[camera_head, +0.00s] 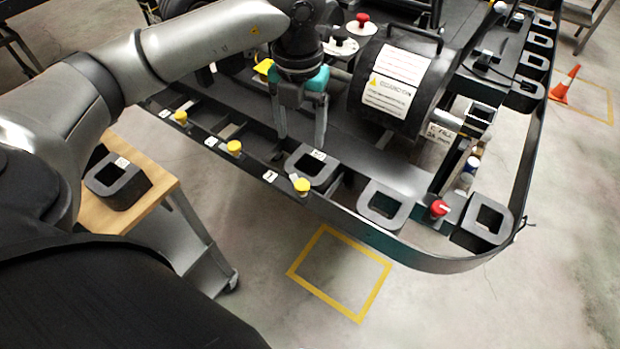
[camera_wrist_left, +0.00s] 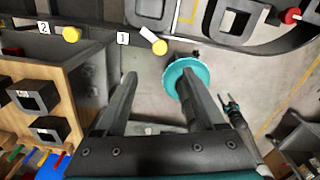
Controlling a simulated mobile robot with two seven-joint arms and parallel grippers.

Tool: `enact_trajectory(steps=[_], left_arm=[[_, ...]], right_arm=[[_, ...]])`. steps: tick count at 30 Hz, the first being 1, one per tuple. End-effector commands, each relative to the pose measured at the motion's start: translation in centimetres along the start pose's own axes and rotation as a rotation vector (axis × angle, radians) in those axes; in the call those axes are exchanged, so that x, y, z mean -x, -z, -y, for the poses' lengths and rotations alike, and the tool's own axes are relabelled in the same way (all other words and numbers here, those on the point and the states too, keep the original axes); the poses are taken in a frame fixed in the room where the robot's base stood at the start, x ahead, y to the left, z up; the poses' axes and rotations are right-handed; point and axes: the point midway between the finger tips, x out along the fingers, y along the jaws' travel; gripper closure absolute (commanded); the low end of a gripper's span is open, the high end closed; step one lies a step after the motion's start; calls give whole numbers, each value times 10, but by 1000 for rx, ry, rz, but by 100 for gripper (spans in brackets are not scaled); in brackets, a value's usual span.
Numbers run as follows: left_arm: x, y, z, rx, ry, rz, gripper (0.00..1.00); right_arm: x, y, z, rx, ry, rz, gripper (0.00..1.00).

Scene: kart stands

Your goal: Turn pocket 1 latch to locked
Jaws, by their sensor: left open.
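The pocket 1 latch has a yellow knob (camera_head: 302,185) on a short white lever, just right of the label 1 (camera_head: 270,176) on the dark kart rail. In the left wrist view the knob (camera_wrist_left: 160,47) shows just beyond the gap between my fingertips, with the white lever slanting up-left from it. My left gripper (camera_head: 301,140) is open, its two grey fingers pointing down and apart. In the head view the fingers appear above and behind the knob; no contact is visible. Between the fingers (camera_wrist_left: 158,78) I see nothing held.
Other yellow knobs (camera_head: 234,147) line the rail to the left. Dark square pockets (camera_head: 388,203) and a red knob (camera_head: 439,208) lie to the right. A black drum (camera_head: 398,85) stands right of my gripper. A wooden bench (camera_head: 140,205) stands at left. A teal disc (camera_wrist_left: 186,72) appears near my right-hand finger.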

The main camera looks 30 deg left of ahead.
Motion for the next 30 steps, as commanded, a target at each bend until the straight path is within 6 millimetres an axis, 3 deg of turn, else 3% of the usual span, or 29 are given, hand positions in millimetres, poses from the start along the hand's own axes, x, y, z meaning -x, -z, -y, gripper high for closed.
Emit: enact_trajectory(steps=[7,18,24,30], left_arm=[[-48,2,0,0,1,-10,28],[-123,2,1,1,2,-8,28],[-142,2,1,0,4,-5,28],[-146,2,1,0,3,-5,28]], right_arm=[[-3,3,16,-6,21,-4,36],[-8,2,12,-2,15,-3,36],[-9,1,9,-1,11,-2,36],[-9,1,8,-1,11,-2,36]])
